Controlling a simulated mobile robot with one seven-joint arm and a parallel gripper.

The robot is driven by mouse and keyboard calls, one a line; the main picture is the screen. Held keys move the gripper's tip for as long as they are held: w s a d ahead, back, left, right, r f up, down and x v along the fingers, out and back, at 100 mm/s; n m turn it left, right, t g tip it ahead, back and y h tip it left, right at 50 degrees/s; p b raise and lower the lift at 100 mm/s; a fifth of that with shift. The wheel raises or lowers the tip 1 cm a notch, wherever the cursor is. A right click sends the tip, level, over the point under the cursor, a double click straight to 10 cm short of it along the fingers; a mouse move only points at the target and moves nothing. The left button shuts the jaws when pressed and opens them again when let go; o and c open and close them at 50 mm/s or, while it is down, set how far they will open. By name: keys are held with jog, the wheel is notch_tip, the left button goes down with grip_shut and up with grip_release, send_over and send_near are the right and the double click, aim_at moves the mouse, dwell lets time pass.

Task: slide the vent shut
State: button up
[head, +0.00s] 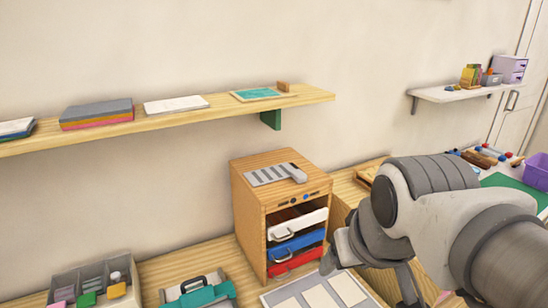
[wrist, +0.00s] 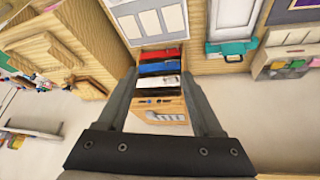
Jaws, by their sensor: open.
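The vent (head: 272,174) is a grey slotted plate on top of a small wooden cabinet (head: 249,205). Several darker slots show across it, and a paler grey piece with a tab (head: 296,173) is at its right end. In the wrist view the vent (wrist: 165,117) shows small on the cabinet top, between my fingers; its slots are too small to read there. My gripper (head: 374,270) is open and empty, in front of the cabinet and to its right, apart from the vent. Its two fingers (wrist: 158,74) frame the cabinet in the wrist view.
White, blue and red drawers (head: 296,245) stick out of the cabinet front at uneven lengths. A wall shelf (head: 200,115) with flat stacks hangs above and behind. A teal case (head: 205,296) and a grey tray (head: 65,281) stand left. A pale sheet (head: 300,297) lies in front.

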jog(key=w+r+n+p, duration=0.2)
jog(key=w+r, duration=0.2)
jog(key=w, duration=0.6)
jog(key=w+r+n+p, duration=0.2)
jog(key=w+r, duration=0.3)
jog(key=w, duration=0.4)
jog(key=g+y+p, duration=0.2)
jog(key=p, duration=0.2)
send_near(300, 174)
jog(key=x, duration=0.8)
jog(key=shift+w+f, duration=0.15)
jog(key=shift+f, duration=0.15)
grip_shut()
